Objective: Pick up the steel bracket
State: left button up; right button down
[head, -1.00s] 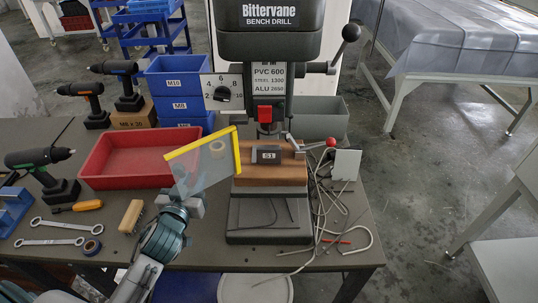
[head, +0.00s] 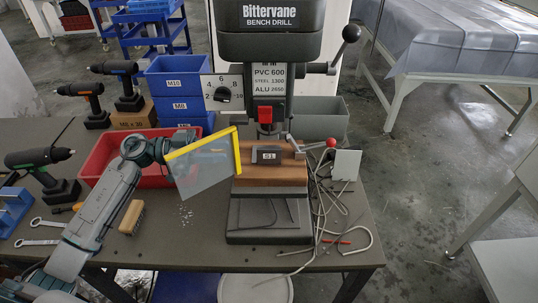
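A dark grey metal piece marked 51 (head: 268,155) lies on the wooden block under the bench drill (head: 268,35); it may be the steel bracket, but I cannot tell for sure. A pale square plate (head: 345,165) stands to the right of the block. My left gripper (head: 183,140) is at the upper left edge of the yellow-framed clear guard (head: 205,178), over the red tray's right side and well left of the block. Its fingers are mostly hidden, so I cannot tell if it is open or holds anything. My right gripper is not in view.
The red tray (head: 98,158) lies behind my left arm, with blue bins (head: 178,75) behind it. A brush (head: 132,217), wrenches (head: 38,223) and cordless drills stand or lie at left.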

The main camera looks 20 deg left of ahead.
aim_at(259, 149)
pick_arm(q)
jog(key=p+x, duration=0.1)
jog(key=x, duration=0.4)
jog(key=shift+d, duration=0.15)
jog(key=shift+w+d+r+p, duration=0.2)
jog(key=shift+w+d+p, duration=0.05)
jog(key=shift+d+p, duration=0.3)
jog(key=p+x, duration=0.1)
jog(key=x, duration=0.2)
jog(key=shift+w+f, duration=0.15)
jog(key=shift+w, duration=0.05)
jog(key=shift+w+d, duration=0.1)
jog(key=shift+d, duration=0.35)
jog(key=shift+f, duration=0.1)
jog(key=c, duration=0.6)
grip_shut()
